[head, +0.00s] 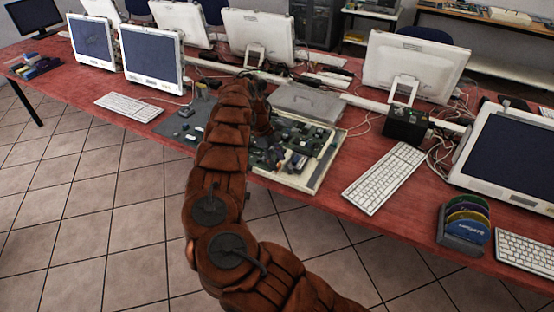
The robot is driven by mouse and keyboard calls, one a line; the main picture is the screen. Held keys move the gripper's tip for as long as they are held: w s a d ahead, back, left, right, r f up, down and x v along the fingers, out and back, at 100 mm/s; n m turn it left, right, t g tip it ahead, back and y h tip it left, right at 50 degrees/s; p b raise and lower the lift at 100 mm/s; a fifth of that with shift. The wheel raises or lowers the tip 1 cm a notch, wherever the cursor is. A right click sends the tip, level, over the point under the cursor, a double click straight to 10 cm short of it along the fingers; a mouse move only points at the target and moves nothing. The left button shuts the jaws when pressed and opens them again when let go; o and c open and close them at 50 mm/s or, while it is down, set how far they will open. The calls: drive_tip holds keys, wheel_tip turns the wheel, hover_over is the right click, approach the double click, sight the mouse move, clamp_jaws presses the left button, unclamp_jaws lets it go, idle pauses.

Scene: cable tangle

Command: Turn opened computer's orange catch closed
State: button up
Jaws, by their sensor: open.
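The opened computer (322,165) lies flat on the red table, with a pale frame and a green circuit board showing. Its orange catch cannot be made out; my arm covers the left part of the board, and small parts there are too fine to tell apart. My rust-brown arm rises from the bottom right and bends over at the table. My gripper (274,143) points down over the board, dark and small in the picture. It is open, and nothing shows in it. Whether it touches anything cannot be told.
A grey metal cover (309,103) lies behind the computer. A white keyboard (384,177) is to its right, with a black box (405,125) and tangled cables (437,150) beyond. Monitors (153,57) line the back. A disc rack (464,226) stands near the front edge.

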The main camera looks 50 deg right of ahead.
drive_tip(key=shift+s+f, duration=0.1)
drive_tip(key=shift+f, duration=0.15)
clamp_jaws()
idle(0.4)
